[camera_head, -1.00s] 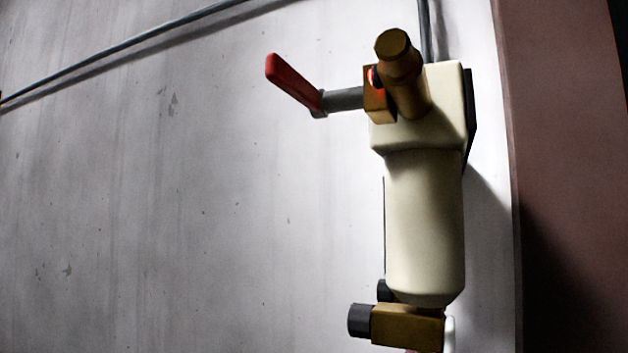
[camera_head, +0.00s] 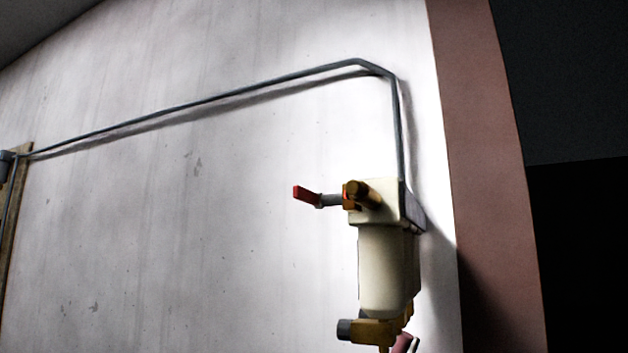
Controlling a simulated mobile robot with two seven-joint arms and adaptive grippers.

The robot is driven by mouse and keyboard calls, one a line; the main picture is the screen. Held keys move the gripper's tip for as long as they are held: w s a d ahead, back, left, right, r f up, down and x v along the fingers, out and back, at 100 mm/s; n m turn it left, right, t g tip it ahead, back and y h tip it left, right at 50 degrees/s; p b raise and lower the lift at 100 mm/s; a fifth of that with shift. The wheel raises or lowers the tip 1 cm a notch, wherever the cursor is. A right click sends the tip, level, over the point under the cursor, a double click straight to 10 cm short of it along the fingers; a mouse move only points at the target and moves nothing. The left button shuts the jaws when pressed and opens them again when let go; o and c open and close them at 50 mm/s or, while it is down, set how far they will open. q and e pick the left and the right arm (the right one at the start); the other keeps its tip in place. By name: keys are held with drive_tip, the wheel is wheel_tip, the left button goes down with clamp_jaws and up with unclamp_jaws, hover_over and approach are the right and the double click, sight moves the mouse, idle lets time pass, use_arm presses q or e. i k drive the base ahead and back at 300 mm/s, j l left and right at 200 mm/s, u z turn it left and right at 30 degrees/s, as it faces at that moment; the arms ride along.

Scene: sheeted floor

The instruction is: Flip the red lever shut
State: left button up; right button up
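The red lever (camera_head: 306,194) sits at the left end of a short grey stem (camera_head: 331,200), slanting slightly down to the right. The stem joins a brass fitting (camera_head: 362,196) on top of a cream cylinder unit (camera_head: 386,265) mounted on the wall. A lower brass fitting with a dark end (camera_head: 365,331) sits at the bottom of the unit. Neither of my grippers is in view, and nothing touches the lever.
A grey pipe (camera_head: 230,94) runs along the pale wall (camera_head: 200,230) and bends down into the unit. A reddish pillar or wall edge (camera_head: 485,180) stands at the right, with a dark area beyond. A brown board (camera_head: 14,215) is at the far left.

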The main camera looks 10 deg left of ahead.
sight(319, 201)
drive_tip(key=k+j+z, duration=0.25)
drive_tip(key=k, duration=0.2)
drive_tip(key=k+j+z, duration=0.2)
drive_tip(key=k, duration=0.25)
drive_tip(key=j+z, duration=0.15)
drive_tip(key=j, duration=0.25)
drive_tip(key=k+j+z, duration=0.1)
drive_tip(key=j, duration=0.25)
drive_tip(key=k+j+z, duration=0.15)
drive_tip(key=j, duration=0.2)
drive_tip(key=i+j+z, duration=0.1)
drive_tip(key=j, duration=0.65)
drive_tip(key=i+j+u, duration=0.1)
drive_tip(key=u, duration=0.3)
drive_tip(key=i, duration=0.1)
